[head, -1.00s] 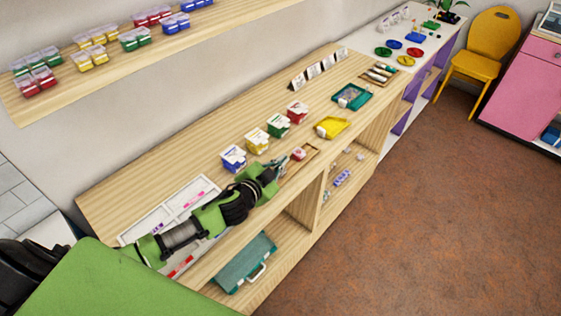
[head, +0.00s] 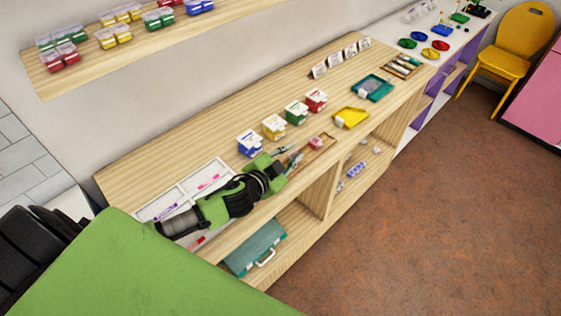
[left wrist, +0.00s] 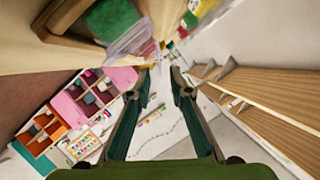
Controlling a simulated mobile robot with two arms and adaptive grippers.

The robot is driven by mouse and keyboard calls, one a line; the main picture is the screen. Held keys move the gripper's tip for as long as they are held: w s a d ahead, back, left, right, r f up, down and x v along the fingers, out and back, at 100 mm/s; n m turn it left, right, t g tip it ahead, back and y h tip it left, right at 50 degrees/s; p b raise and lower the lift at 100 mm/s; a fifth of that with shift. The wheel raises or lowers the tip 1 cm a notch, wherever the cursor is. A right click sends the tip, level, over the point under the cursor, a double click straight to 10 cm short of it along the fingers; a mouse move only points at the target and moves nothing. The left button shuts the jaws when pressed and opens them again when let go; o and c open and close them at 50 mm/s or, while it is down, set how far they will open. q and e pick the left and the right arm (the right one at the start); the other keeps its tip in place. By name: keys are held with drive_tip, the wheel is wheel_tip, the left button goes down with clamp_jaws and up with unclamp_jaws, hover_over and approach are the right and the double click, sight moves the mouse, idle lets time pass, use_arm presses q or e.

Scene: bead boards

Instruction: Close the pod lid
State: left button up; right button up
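The pod appears to be the small red piece (head: 315,143) in the wooden tray (head: 325,139) near the front of the counter. In the left wrist view a clear, pinkish, lid-like sheet (left wrist: 130,40) stands out tilted at the upper middle; it may be the pod's lid, raised. My left gripper (head: 290,154) is just left of the tray, its fingers apart and nothing between them. In the left wrist view its two fingers (left wrist: 163,78) are spread, with the clear sheet beyond them. My right gripper is not in view.
Blue (head: 250,143), yellow (head: 273,127), green (head: 296,112) and red (head: 316,99) boxes stand in a row behind the tray. A yellow tray (head: 351,118) and a teal tray (head: 373,87) lie farther right. A white divided tray (head: 172,199) lies beside my left arm.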

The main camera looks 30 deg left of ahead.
use_arm(q)
drive_tip(key=v, duration=0.8)
drive_tip(key=shift+s+r, duration=0.2)
drive_tip(key=shift+s, duration=0.1)
